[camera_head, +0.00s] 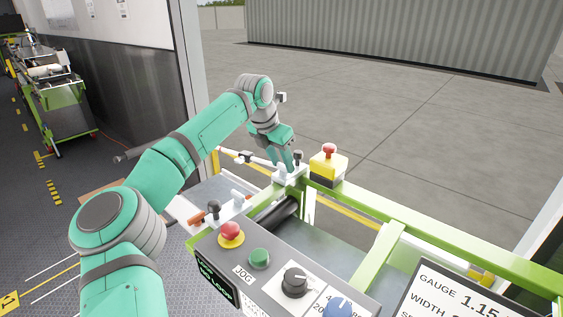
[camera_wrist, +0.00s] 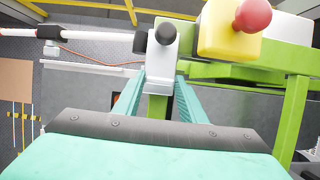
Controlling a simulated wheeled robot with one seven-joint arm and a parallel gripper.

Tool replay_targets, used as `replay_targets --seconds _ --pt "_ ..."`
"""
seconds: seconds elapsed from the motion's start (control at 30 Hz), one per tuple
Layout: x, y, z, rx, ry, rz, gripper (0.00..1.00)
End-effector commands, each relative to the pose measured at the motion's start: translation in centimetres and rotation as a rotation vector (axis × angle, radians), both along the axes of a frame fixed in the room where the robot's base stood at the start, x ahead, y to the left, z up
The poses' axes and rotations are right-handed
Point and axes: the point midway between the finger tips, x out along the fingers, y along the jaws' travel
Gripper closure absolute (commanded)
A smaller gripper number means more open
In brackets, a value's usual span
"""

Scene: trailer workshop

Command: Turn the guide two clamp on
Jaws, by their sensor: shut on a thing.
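My gripper (camera_head: 283,158) reaches down at the far end of the green rail, beside a white clamp block with a black knob (camera_head: 298,156). In the wrist view my fingers (camera_wrist: 159,84) stand on either side of the pale grey clamp block (camera_wrist: 161,70) and are shut on it. Its black knob (camera_wrist: 166,34) rises beyond the fingertips, and a white rod (camera_wrist: 95,35) runs left from it. No label shows which guide this is. A second clamp with a black knob (camera_head: 213,207) and an orange handle (camera_head: 197,217) sits nearer; my gripper is away from it.
A yellow box with a red stop button (camera_head: 328,164) stands close to the right of my gripper. The control panel (camera_head: 262,281) with a red button, green button and black dial lies in front. The green rail (camera_head: 410,219) runs right. Open paving lies beyond.

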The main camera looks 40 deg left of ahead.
Motion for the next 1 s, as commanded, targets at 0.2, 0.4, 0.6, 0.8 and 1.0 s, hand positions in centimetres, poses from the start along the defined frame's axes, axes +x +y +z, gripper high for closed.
replay_targets --seconds 0.2,0.4,0.6,0.8,1.0 --pt "0.1 -0.1 0.0 0.000 -0.001 -0.002 0.44" --pt "0.0 0.0 0.1 0.000 -0.001 -0.001 0.44" --pt "-0.8 0.1 2.1 0.003 -0.002 0.001 0.44" --pt "-2.2 0.2 5.6 0.003 -0.002 0.000 0.44" --pt "-3.4 0.3 8.5 0.002 -0.001 0.000 0.44"
